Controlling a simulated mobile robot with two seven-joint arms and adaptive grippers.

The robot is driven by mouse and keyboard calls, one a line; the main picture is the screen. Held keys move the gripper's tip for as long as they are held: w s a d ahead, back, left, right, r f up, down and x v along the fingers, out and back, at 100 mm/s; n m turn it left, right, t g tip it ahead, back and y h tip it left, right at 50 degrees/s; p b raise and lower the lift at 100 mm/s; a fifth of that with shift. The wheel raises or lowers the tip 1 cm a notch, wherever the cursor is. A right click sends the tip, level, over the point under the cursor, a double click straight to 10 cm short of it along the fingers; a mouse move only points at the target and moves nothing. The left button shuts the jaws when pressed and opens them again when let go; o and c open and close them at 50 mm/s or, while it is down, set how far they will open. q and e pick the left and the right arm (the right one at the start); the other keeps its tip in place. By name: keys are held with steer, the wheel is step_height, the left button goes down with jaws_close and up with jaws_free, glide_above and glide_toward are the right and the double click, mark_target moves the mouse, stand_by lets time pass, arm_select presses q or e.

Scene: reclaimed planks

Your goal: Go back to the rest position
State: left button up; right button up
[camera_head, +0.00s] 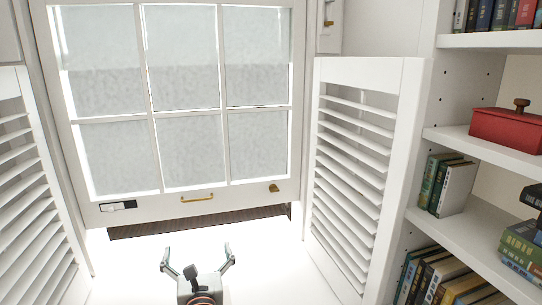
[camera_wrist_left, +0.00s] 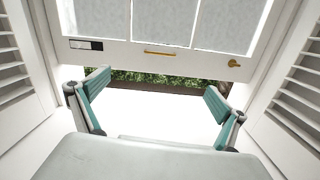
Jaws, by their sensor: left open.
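My left gripper (camera_head: 197,262) shows at the bottom of the head view, with its two fingers spread apart and nothing between them. It also shows in the left wrist view (camera_wrist_left: 158,100), open and empty, in front of the window. The white sash window (camera_head: 175,203) is raised a little, with a gap below its bottom rail. A brass handle (camera_head: 197,199) sits mid-rail and a brass latch (camera_head: 274,188) sits at the right. The fingers are below the rail and apart from it. My right gripper is not in view.
White louvred shutters stand open at the left (camera_head: 38,200) and right (camera_head: 312,150). A white bookcase (camera_head: 480,150) on the right holds books (camera_head: 452,190) and a red box (camera_head: 505,130). Green foliage (camera_wrist_left: 150,78) shows through the gap. The bright sill (camera_wrist_left: 160,112) is clear.

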arm_select(q)
steer(key=s+d+f+m+h, duration=0.2)
steer(key=s+f+m+h, duration=0.45)
steer(key=m, duration=0.85)
steer(key=s+d+f+m+h, duration=0.3)
steer(key=s+f+m, duration=0.5)
steer(key=m, duration=0.6)
steer(key=s+a+f+m+g, duration=0.3)
steer(key=s+f+m, duration=0.3)
steer(key=s+f, duration=0.2)
steer(key=s+a+f+m+g+y, duration=0.1)
steer(key=s+a+f+m+g, duration=0.1)
steer(key=s+f+m+g, duration=0.2)
steer(key=s+f+m, duration=0.3)
steer(key=s+f, duration=0.1)
steer(key=shift+a, duration=0.4)
steer(key=shift+s+y, duration=0.1)
steer(key=shift+y, duration=0.15)
